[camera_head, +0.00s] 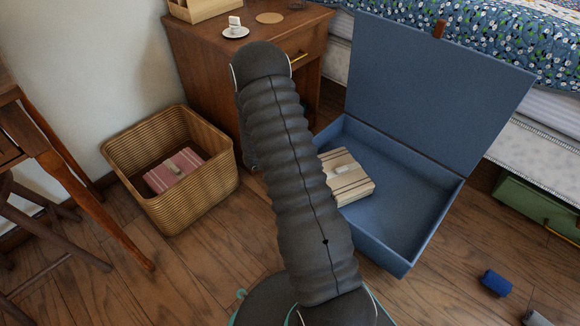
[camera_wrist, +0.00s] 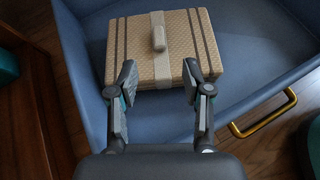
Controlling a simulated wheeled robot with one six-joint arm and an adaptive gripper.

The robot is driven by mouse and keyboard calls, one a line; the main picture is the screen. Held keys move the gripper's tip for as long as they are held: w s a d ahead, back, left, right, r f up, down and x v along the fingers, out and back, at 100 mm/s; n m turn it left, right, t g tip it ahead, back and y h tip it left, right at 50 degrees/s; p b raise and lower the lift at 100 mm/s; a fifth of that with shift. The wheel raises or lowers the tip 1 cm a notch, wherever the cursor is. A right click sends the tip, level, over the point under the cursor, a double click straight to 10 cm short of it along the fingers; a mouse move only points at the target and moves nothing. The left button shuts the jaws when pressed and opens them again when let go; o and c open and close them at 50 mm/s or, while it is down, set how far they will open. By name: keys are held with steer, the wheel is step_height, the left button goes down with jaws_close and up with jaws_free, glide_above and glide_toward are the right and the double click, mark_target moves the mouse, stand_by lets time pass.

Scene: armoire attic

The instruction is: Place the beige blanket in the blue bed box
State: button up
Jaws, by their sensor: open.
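The beige blanket (camera_head: 346,178), folded with dark stripes and a pale band with a small handle, lies flat inside the open blue bed box (camera_head: 405,254), toward its left side. In the wrist view the blanket (camera_wrist: 188,66) lies on the floor of the blue box (camera_wrist: 262,60). My gripper (camera_wrist: 158,80) is open and empty, with its fingertips at the near edge of the blanket; whether they touch it I cannot tell. In the head view my arm hides the gripper and part of the box's left side.
The box lid (camera_head: 430,90) stands raised against the bed. A wicker basket (camera_head: 205,190) with a pink folded blanket (camera_head: 176,171) stands at left, beside a wooden nightstand (camera_head: 215,62) with a cup. A blue roll (camera_head: 496,283) lies on the floor at right. A brass handle (camera_wrist: 264,114) shows on the box front.

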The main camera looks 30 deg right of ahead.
steer(key=s+a+r+m+y, duration=0.1)
steer(key=s+a+r+m, duration=0.15)
steer(key=r, duration=0.45)
steer(key=s+a+r+m+y, duration=0.2)
steer(key=a+r+m, duration=0.15)
steer(key=r, duration=0.45)
steer(key=s+a+r+m+y, duration=0.1)
steer(key=s+a+r+m, duration=0.2)
steer(key=r, duration=0.4)
steer(key=s+a+r+m+t+y, duration=0.3)
steer(key=s+a+r+y, duration=0.1)
steer(key=s+a+r, duration=0.3)
steer(key=s+a+r+m+t+y, duration=0.3)
steer(key=s+a+r, duration=0.3)
steer(key=a, duration=0.6)
steer(key=shift+s+a+r+m+t+y, duration=0.15)
steer(key=shift+s+r+m+t+y, duration=0.2)
steer(key=shift+s+t, duration=0.4)
